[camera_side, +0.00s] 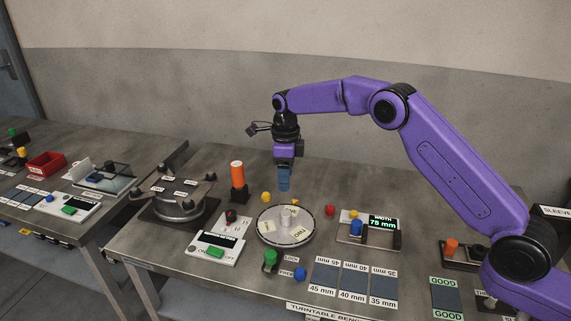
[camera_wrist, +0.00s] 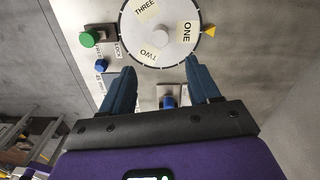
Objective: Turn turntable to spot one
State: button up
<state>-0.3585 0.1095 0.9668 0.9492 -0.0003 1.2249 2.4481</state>
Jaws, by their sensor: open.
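The turntable is a round white disc with a dark rim (camera_side: 264,236), also in the wrist view (camera_wrist: 131,40). It carries the labels ONE (camera_wrist: 187,32), TWO (camera_wrist: 154,54) and THREE (camera_wrist: 145,9), around a pale central knob (camera_wrist: 169,39). A yellow pointer (camera_wrist: 209,31) sits at its edge, beside ONE. A green knob (camera_side: 270,257) stands by a LOCK label and a blue knob (camera_side: 299,273) by a FREE label, at the front of the disc. My gripper (camera_side: 284,188) is open and empty, pointing down above the disc's back side; its two blue fingers show apart in the wrist view (camera_wrist: 162,84).
An orange cylinder (camera_side: 237,174) stands at the back left of the disc. A switch box (camera_side: 215,249) is to its left front. A gauge with a 75 mm display (camera_side: 382,223) is to its right. Sized slots (camera_side: 353,281) lie in front. The bench behind is mostly clear.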

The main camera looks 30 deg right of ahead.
jog(key=shift+r, duration=1.55)
jog(key=s+a+r+n, duration=0.1)
jog(key=s+r+n, duration=0.3)
jog(key=s+n, duration=0.55)
jog(key=s+a+r+n, duration=0.1)
jog(key=s+r+n, duration=0.2)
jog(key=s+n, duration=0.7)
jog(key=s+d+f+n, duration=0.1)
jog(key=s+d+n, duration=0.3)
jog(key=s, duration=0.5)
jog(key=s+d+f+n, duration=0.1)
jog(key=s+d+n, duration=0.4)
jog(key=s+n, duration=0.3)
jog(key=s+d+f+n, duration=0.1)
jog(key=s+d+n, duration=0.4)
jog(key=s, duration=0.4)
jog(key=shift+s+n, duration=0.4)
jog(key=shift+n, duration=0.25)
